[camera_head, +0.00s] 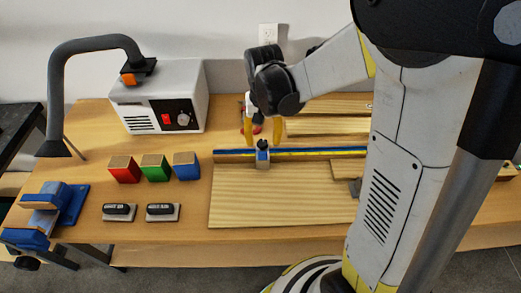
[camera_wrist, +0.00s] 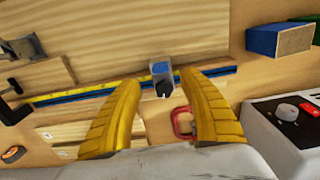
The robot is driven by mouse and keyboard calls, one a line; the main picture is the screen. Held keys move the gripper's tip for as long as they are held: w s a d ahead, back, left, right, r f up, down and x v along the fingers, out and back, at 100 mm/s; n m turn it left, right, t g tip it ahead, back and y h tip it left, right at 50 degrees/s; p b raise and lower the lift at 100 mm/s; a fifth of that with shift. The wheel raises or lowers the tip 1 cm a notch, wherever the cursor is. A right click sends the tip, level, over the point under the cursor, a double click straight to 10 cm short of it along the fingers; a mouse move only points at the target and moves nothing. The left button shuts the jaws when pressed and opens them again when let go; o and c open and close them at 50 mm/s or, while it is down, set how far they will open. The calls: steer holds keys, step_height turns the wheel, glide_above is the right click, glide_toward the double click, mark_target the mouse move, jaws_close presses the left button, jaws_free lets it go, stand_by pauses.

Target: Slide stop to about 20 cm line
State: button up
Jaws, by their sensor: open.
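The stop (camera_head: 263,155) is a small grey block with a blue top and a dark knob. It sits on the ruler rail (camera_head: 310,152), a blue and yellow strip along the back of a wooden board, near the rail's left end. It also shows in the wrist view (camera_wrist: 162,76), ahead of my fingers. My gripper (camera_head: 252,128) has yellow fingers pointing down just behind and above the stop. In the wrist view my gripper (camera_wrist: 163,85) is open, with the stop between and beyond the fingertips, apart from them. The scale markings are too small to read.
A white fume extractor (camera_head: 160,98) with a hose stands at the back left. Red (camera_head: 124,169), green (camera_head: 155,168) and blue (camera_head: 186,165) blocks sit left of the board. A blue vise (camera_head: 55,205) is at the far left. A red clamp (camera_wrist: 183,122) lies behind the rail.

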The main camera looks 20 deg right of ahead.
mark_target(263, 152)
step_height(263, 152, down, 7)
steer(key=shift+f+b, duration=0.15)
steer(key=shift+b, duration=1.05)
jaws_close()
